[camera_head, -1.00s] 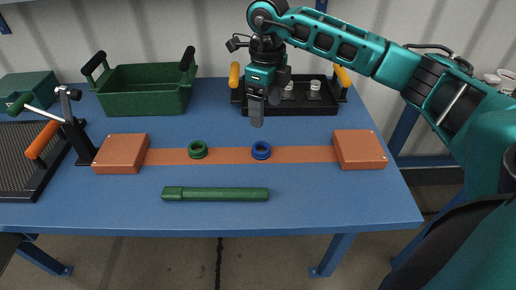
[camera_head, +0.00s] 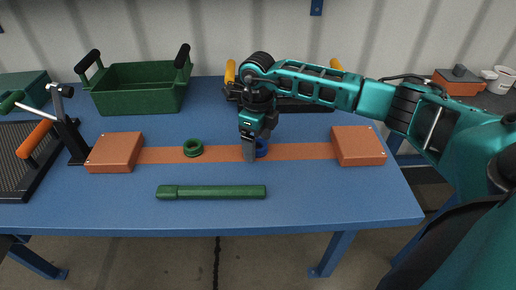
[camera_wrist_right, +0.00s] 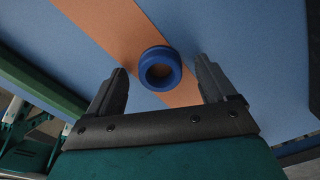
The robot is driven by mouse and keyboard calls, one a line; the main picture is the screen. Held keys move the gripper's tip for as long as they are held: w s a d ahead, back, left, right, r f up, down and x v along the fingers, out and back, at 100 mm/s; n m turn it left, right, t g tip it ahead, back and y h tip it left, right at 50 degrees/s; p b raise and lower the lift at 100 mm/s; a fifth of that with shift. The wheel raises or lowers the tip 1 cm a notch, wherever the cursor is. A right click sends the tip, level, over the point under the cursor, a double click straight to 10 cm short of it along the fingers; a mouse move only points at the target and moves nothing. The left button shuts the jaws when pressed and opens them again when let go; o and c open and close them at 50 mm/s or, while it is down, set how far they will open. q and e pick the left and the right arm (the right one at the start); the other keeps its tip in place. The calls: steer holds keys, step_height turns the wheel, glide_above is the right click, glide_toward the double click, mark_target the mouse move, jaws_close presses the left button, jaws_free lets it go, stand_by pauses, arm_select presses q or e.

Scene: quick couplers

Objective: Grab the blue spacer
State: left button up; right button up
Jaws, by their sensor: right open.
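The blue spacer (camera_head: 263,148), a short ring, sits on the orange strip (camera_head: 215,154) of the blue table. In the head view my right gripper partly hides it. My right gripper (camera_head: 249,158) is open and points down at the spacer. In the right wrist view the blue spacer (camera_wrist_right: 160,69) lies ahead of and between the two open fingers of the right gripper (camera_wrist_right: 158,78), with gaps on both sides. It does not look gripped. My left gripper is not in view.
A green ring (camera_head: 193,148) sits left of the spacer on the strip. A green rod (camera_head: 212,192) lies in front. Orange blocks (camera_head: 115,152) and (camera_head: 357,146) stand at the strip's ends. A green crate (camera_head: 140,88) and a black tray (camera_head: 300,104) stand behind.

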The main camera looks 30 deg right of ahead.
steer(key=c, duration=1.1)
steer(key=shift+r, duration=0.15)
